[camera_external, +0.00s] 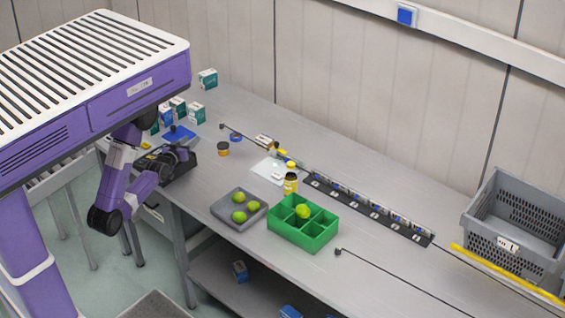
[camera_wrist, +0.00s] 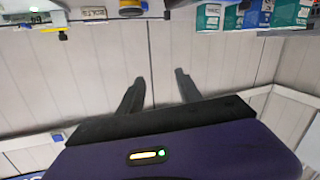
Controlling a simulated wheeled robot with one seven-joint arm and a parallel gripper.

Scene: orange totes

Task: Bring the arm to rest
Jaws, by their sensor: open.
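My gripper (camera_wrist: 159,78) shows in the wrist view with two dark fingers apart and nothing between them. Behind the fingers are its black palm and purple housing. In the external view my purple and black arm is folded below my body at the left, with the elbow low and the forearm rising toward the left end of the grey table (camera_external: 335,215). The fingers cannot be made out clearly there. The wrist view is upside down and looks toward the pale panelled wall (camera_wrist: 80,95).
Small boxes (camera_external: 196,112) stand at the table's left end; similar boxes show in the wrist view (camera_wrist: 292,14). A grey tray (camera_external: 228,217) holds green fruit. A green divided bin (camera_external: 302,243) holds a yellow-green fruit. A grey crate (camera_external: 480,225) is at the right.

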